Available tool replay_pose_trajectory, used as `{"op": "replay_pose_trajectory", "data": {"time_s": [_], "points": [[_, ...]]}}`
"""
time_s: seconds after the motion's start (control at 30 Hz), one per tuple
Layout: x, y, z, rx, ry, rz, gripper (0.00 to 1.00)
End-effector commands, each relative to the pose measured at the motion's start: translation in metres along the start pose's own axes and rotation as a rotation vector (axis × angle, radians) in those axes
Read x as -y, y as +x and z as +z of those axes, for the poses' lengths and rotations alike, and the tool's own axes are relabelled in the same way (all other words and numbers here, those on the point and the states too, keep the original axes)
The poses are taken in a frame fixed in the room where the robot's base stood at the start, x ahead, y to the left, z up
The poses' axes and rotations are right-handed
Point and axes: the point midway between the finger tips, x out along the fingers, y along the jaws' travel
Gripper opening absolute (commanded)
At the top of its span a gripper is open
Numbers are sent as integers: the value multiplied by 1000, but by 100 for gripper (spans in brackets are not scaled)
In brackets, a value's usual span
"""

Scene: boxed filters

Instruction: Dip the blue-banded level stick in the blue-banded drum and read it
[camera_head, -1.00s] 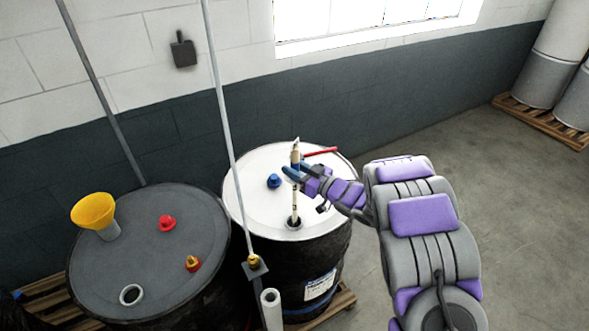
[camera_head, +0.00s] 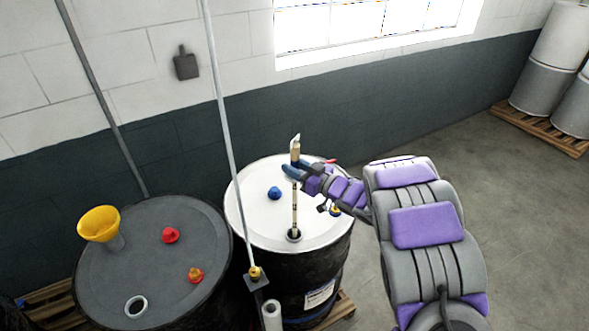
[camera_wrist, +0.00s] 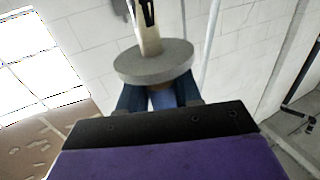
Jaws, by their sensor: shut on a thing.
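My gripper (camera_head: 293,172) is shut on the level stick (camera_head: 295,208) near its top, above the white-topped drum (camera_head: 255,220). The stick is pale with dark marks and stands upright. Its lower part meets the open bung hole (camera_head: 294,236) near the drum's front edge; its bottom end is hidden there. A blue plug (camera_head: 274,193) sits on the same lid. In the wrist view, the blue fingers (camera_wrist: 160,98) close below a round grey disc (camera_wrist: 155,62), with the stick's pale top (camera_wrist: 148,35) beyond. I cannot make out the stick's band colour.
A dark-topped drum (camera_head: 150,250) stands at left with a yellow funnel (camera_head: 98,223), red plug (camera_head: 170,235) and open hole (camera_head: 136,306). A thin grey pole (camera_head: 222,120) rises between the drums. Floor at right is clear up to stacked drums (camera_head: 545,85).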

Motion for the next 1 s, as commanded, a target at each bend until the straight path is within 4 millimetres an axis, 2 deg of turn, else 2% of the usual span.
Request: {"op": "replay_pose_trajectory", "data": {"time_s": [0.2,0.67,1.0], "points": [[0,0,-18,0,1,0,0],[0,0,-24,-1,0,0,0],[0,0,-52,-1,0,0,0]]}}
